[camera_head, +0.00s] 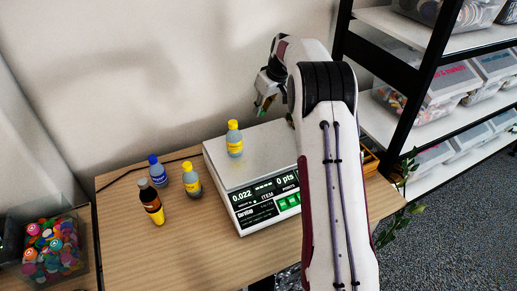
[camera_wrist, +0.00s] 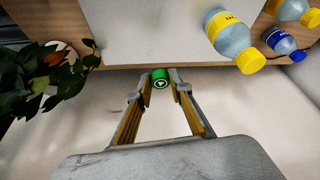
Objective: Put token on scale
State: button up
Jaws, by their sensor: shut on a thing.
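The token is a small green round cap with a white mark (camera_wrist: 160,77), gripped between my gripper's fingertips (camera_wrist: 160,84). In the head view my gripper (camera_head: 265,99) is raised, above and behind the scale, against the wall; a bit of green shows at its tips. A yellow-capped bottle (camera_head: 234,140) stands on the plate's left side. In the wrist view the plate (camera_wrist: 150,30) lies above the token in the picture, apart from it.
Left of the scale stand a second yellow-capped bottle (camera_head: 191,180), a blue-capped bottle (camera_head: 158,172) and a dark bottle (camera_head: 150,201). A bin of colourful caps (camera_head: 52,250) sits at the lower left. A shelf with boxes (camera_head: 440,95) and a plant (camera_head: 398,220) are at right.

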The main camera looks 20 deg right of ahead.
jog(key=s+d+r, duration=0.2)
jog(key=s+d, duration=0.5)
jog(key=s, duration=0.1)
send_over(291, 150)
jog(key=s, duration=0.2)
jog(key=f, duration=0.1)
jog(key=shift+w+d+f+n, duration=0.15)
jog(key=shift+d+n, duration=0.1)
jog(key=shift+n, duration=0.35)
jog(key=shift+f, duration=3.1)
jog(key=shift+f, duration=0.1)
jog(key=shift+f, duration=1.75)
